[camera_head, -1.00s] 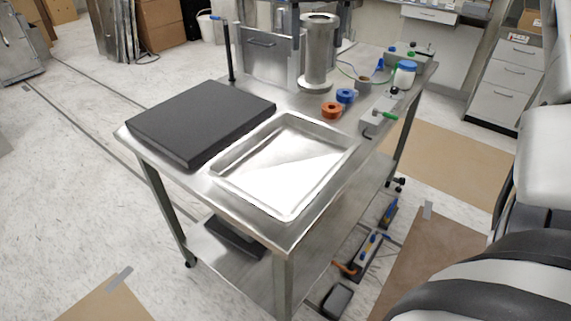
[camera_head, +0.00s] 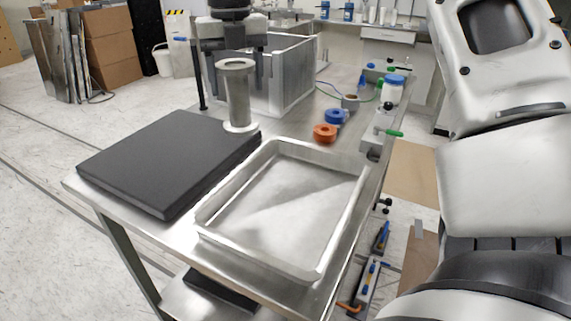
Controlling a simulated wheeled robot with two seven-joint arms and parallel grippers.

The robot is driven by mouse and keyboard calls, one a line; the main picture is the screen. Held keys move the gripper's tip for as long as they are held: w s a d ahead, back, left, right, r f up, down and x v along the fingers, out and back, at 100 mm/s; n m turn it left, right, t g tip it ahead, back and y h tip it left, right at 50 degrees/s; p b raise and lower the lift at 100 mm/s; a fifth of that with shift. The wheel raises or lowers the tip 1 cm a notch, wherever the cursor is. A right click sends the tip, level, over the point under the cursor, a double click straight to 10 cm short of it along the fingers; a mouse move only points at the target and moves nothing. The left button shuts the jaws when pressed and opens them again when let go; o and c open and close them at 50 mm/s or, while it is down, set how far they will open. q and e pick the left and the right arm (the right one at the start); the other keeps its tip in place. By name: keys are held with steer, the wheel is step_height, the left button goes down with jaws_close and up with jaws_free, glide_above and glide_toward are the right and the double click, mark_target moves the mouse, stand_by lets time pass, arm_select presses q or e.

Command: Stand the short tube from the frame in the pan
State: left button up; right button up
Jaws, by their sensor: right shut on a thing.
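The short tube (camera_head: 238,98) is a grey metal cylinder with a flange at each end. It is upright, with its lower flange by the far right corner of the black slab. My right gripper (camera_head: 237,80) points down from the top, its fingers on either side of the tube's upper part, shut on it. I cannot tell whether the lower flange touches the table. The pan (camera_head: 285,205) is a shallow, empty metal tray on the front of the table. The frame is not clearly distinguishable from the metal box (camera_head: 292,72) behind the gripper. My left gripper is not in view.
The black slab (camera_head: 165,160) lies left of the pan. An orange ring (camera_head: 324,133), a blue ring (camera_head: 335,117) and a blue-lidded white jar (camera_head: 393,88) stand behind the pan on the right. A thin dark post (camera_head: 197,78) rises left of the tube.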

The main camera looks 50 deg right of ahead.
steer(key=shift+f, duration=0.6)
steer(key=shift+s+f+b, duration=0.1)
steer(key=shift+s+b, duration=0.05)
steer(key=shift+b, duration=0.2)
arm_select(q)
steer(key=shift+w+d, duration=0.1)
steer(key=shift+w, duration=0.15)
arm_select(e)
steer(key=s+a+f, duration=0.2)
steer(key=s+f, duration=0.4)
steer(key=s+a+f, duration=0.2)
steer(key=s+f, duration=0.4)
steer(key=s, duration=0.1)
steer(key=shift+a+f, duration=0.25)
steer(key=shift+f, duration=0.1)
steer(key=shift+f, duration=0.2)
steer(key=o, duration=1.6)
steer(key=shift+c, duration=0.2)
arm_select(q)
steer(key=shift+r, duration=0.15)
